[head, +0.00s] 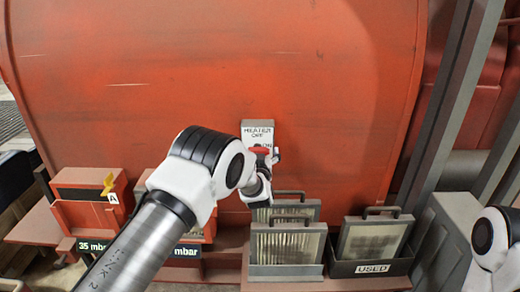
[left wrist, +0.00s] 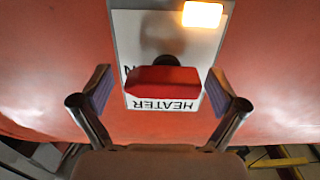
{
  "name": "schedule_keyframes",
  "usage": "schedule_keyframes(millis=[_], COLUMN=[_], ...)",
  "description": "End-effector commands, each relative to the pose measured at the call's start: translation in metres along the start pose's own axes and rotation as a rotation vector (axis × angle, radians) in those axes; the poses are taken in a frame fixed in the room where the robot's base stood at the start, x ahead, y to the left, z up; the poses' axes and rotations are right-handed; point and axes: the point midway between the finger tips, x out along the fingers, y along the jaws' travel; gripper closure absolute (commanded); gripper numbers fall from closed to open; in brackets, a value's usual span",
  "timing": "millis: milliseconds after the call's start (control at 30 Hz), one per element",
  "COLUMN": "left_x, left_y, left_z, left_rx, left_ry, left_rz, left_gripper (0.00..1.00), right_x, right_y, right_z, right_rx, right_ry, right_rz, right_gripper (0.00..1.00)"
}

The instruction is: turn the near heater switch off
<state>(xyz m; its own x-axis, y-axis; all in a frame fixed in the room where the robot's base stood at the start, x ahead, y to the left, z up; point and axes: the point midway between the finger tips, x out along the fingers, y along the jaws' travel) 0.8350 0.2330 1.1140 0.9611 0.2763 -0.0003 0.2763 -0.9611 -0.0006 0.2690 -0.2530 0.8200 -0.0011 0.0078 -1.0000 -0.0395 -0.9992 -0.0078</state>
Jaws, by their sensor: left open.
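The heater switch is a pale plate (head: 258,130) on the red engine casing, lettered HEATER, OFF and ON. Its red handle (head: 260,150) is partly hidden by my left gripper (head: 264,160). In the left wrist view the handle (left wrist: 164,80) lies crosswise over the white plate (left wrist: 125,40), and an orange-white lamp (left wrist: 202,14) on the plate is lit. My left gripper (left wrist: 160,92) is open, with one finger on each side of the handle and a visible gap to both. My right gripper is not in view; only part of my right arm shows.
Below the switch stand grey-framed filters (head: 287,243) and a black bin marked USED (head: 372,268). Red boxes (head: 90,200) with 35 mbar and other mbar labels are at the left. A grey post (head: 445,90) rises at the right.

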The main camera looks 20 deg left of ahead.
Motion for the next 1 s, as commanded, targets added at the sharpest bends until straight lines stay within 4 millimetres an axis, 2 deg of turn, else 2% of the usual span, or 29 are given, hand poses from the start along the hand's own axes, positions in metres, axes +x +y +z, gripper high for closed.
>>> schedule_keyframes(millis=[200,367,400,767,1000], left_x=[0.001,0.001,0.001,0.001,0.001], left_y=[0.000,0.000,0.000,0.000,0.000], left_z=[0.000,0.000,0.000,0.002,0.004], left_rx=[0.000,0.000,0.000,-0.024,-0.128], left_ry=[0.000,0.000,0.000,0.000,0.000], left_rz=[0.000,0.000,0.000,0.001,0.000], left_gripper=[0.03,0.59,0.63,0.63,0.63], right_x=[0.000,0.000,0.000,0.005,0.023], right_y=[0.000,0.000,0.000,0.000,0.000], right_z=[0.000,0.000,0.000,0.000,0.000], right_rx=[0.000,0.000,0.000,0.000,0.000], right_ry=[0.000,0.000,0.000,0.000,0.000], right_rz=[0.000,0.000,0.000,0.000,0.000], right_gripper=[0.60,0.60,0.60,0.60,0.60])
